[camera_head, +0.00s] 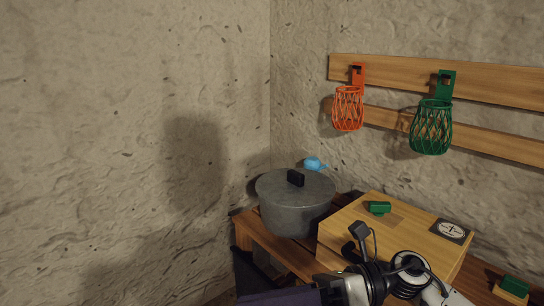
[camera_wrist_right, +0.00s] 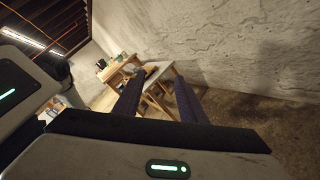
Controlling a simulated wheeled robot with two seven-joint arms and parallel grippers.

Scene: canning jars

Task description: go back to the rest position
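My right gripper (camera_wrist_right: 159,88) shows in the right wrist view. Its two dark purple fingers stand apart with nothing between them, so it is open and empty. Past the fingers there is open room, with a table (camera_wrist_right: 158,71) far off. In the head view, a white and black arm of mine crosses the bottom edge, with a dark purple finger-like part at its left end. It passes in front of the bench, and the near side of the wooden box (camera_head: 345,222) is partly hidden behind it. My left gripper does not show.
On the bench stand a grey lidded pot (camera_head: 293,209), a small blue object (camera_head: 313,163) behind it, and the box carrying a green piece (camera_head: 379,207) and a dial (camera_head: 451,230). Orange (camera_head: 348,108) and green (camera_head: 431,127) baskets hang on wooden rails (camera_head: 430,79). Bare wall fills the left.

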